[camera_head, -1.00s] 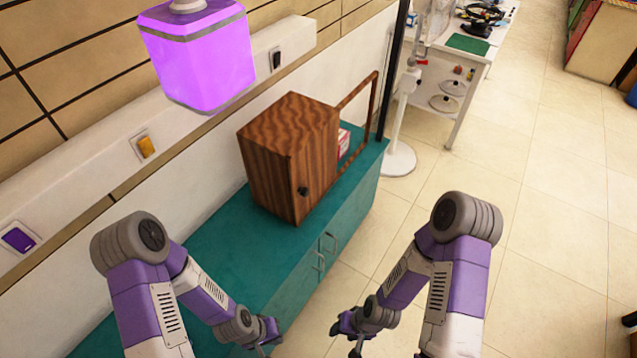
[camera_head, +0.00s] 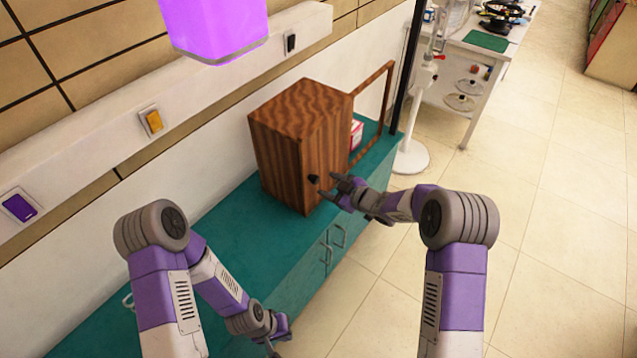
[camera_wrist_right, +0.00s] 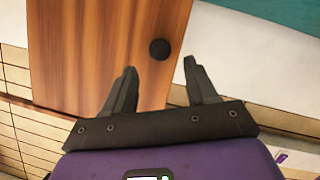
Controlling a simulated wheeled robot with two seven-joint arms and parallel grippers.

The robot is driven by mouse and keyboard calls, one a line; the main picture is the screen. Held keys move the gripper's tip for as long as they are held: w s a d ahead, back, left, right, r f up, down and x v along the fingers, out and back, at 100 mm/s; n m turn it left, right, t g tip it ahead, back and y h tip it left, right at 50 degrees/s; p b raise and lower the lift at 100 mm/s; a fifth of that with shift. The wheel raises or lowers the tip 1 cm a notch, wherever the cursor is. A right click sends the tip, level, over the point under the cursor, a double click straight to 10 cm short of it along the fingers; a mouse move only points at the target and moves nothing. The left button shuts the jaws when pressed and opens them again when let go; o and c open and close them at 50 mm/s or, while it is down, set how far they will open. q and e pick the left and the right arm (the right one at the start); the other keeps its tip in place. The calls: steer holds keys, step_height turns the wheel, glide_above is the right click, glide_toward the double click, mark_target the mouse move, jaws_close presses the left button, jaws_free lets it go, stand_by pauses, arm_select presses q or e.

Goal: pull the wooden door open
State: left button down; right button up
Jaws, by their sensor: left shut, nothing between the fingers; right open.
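The wooden box (camera_head: 283,150) stands on the teal cabinet top, with its striped wooden door (camera_head: 326,155) facing my right arm. A dark round knob (camera_head: 314,180) sits low on the door. My right gripper (camera_head: 328,187) is open just in front of the knob. In the right wrist view the door (camera_wrist_right: 95,50) is ahead, and the knob (camera_wrist_right: 159,49) shows beyond the two spread fingers (camera_wrist_right: 160,68), between them and apart from them. My left gripper (camera_head: 276,350) is shut and empty, low in front of the cabinet; its tips are partly cut off by the frame.
The teal cabinet (camera_head: 225,235) has metal handles (camera_head: 333,240) on its front below the box. A wooden frame (camera_head: 375,110) and a red-and-white box (camera_head: 356,132) stand behind the wooden box. A dark post (camera_head: 408,80) rises behind. Tiled floor (camera_head: 420,260) is open to the right.

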mark_target(317, 181)
steer(key=b+x, duration=0.1)
steer(key=x, duration=0.3)
steer(key=shift+w+a+f, duration=0.1)
steer(key=shift+f, duration=0.15)
steer(key=shift+x, duration=0.8)
steer(key=shift+r, duration=0.1)
jaws_close()
